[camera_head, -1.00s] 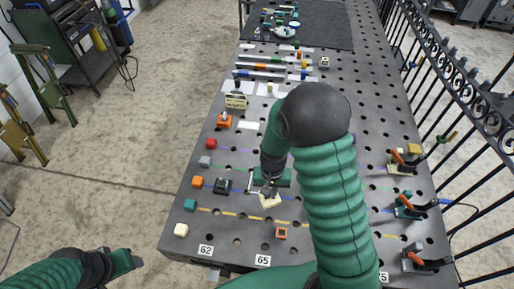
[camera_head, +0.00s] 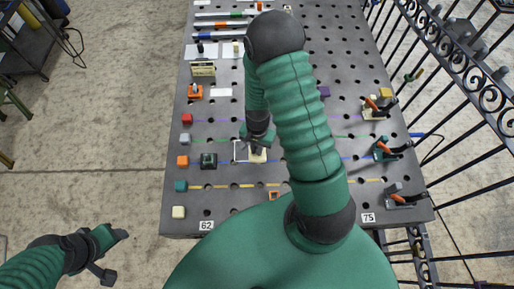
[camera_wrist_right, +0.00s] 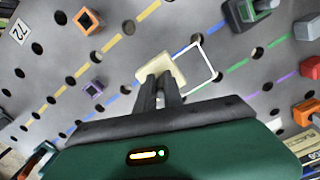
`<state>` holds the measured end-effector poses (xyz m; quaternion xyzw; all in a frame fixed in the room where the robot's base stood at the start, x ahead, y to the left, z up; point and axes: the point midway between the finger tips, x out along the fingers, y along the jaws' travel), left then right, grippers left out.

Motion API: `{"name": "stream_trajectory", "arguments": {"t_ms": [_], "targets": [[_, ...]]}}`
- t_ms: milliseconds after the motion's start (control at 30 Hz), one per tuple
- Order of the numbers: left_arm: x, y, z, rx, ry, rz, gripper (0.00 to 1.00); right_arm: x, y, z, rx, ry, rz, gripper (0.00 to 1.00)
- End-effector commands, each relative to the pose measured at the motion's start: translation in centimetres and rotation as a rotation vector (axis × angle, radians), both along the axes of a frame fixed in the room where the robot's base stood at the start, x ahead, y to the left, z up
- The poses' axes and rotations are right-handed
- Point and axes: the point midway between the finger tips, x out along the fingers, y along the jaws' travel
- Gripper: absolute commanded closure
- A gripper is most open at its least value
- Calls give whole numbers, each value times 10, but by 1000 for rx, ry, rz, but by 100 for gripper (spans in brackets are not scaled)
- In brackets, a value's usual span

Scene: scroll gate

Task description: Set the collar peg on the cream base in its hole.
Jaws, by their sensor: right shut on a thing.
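The cream base (camera_head: 258,157) is a small pale block near the front middle of the table. It also shows in the wrist view (camera_wrist_right: 152,68), at the tips of my right gripper (camera_wrist_right: 160,84). My right gripper (camera_head: 258,146) points down, its fingers shut on the collar peg at the cream base. The fingers hide most of the peg, and I cannot make out a hole or whether the base touches the table. A white square outline (camera_wrist_right: 203,62) lies right beside the base. My left gripper (camera_head: 116,236) is off the table at lower left; its jaw opening is unclear.
A dark green fixture (camera_head: 208,160) stands left of the base. An orange square piece (camera_wrist_right: 88,21) lies nearer the table front. Orange-handled clamps (camera_head: 385,150) stand along the right edge.

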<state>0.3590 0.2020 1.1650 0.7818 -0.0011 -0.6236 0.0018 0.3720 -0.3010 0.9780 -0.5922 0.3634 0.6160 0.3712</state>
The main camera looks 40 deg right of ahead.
Motion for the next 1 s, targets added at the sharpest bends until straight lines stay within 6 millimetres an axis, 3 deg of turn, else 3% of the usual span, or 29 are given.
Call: {"name": "stream_trajectory", "arguments": {"t_ms": [133, 1000], "targets": [[0, 0, -11, 0, 0, -1, 42, -2, -1, -12, 0, -2, -1, 100], [0, 0, -9, 0, 0, -1, 42, 0, 5, -12, 0, -1, 0, 100]]}}
